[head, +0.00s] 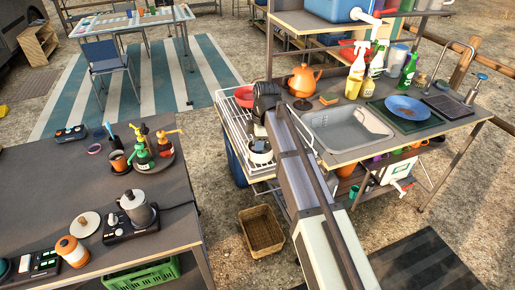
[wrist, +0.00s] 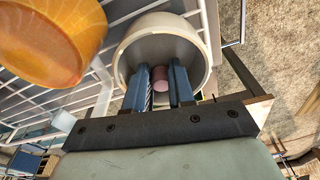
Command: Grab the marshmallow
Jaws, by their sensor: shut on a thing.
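The marshmallow (wrist: 160,86) is a small pink, rounded piece in the wrist view. It is inside a round, cream-white container (wrist: 204,50) with a grey inner wall. My gripper (wrist: 160,74) reaches into this container with its two blue-grey fingers. The fingers are shut on the marshmallow, one on each side of it. In the head view a white container (head: 260,157) sits in the white wire rack at the left end of the sink bench. My arm comes down over it there, and the marshmallow cannot be made out.
The white wire rack (head: 232,122) surrounds the container. A red bowl (head: 243,92) lies behind it, and an orange kettle (head: 303,82) stands on the bench beside the sink (head: 347,133). A large orange rounded thing (wrist: 45,45) is close at the upper left in the wrist view.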

